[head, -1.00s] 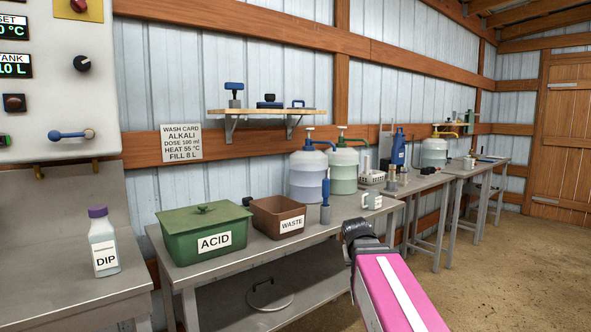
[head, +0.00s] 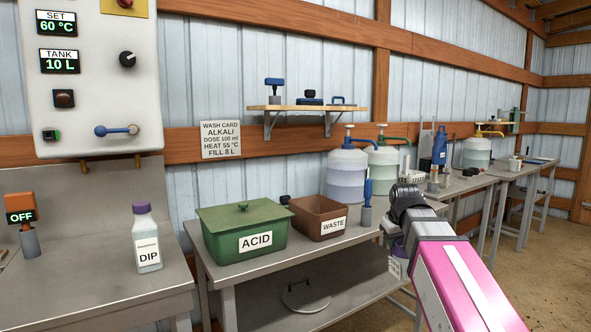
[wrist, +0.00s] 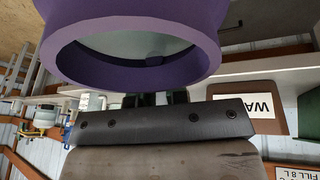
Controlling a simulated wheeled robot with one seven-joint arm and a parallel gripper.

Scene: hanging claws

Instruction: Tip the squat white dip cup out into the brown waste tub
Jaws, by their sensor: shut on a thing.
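The dip cup (head: 397,266) has a pale labelled body and a purple rim. It is in my gripper (head: 391,234), in front of the bench's right end, and partly hidden by my arm. In the wrist view its purple rim (wrist: 62,60) fills the top, with a pale grey-green inside. The brown waste tub (head: 312,225) is open and stands on the bench to the left of my gripper, apart from the cup. The tub also shows at the right of the wrist view (wrist: 206,98). My fingertips are mostly hidden.
A green lidded ACID box (head: 226,236) stands left of the tub. A blue-handled tool (head: 367,205) stands upright close to the tub's right. A purple-capped DIP bottle (head: 147,245) is on the left counter. Large jugs (head: 346,172) stand behind.

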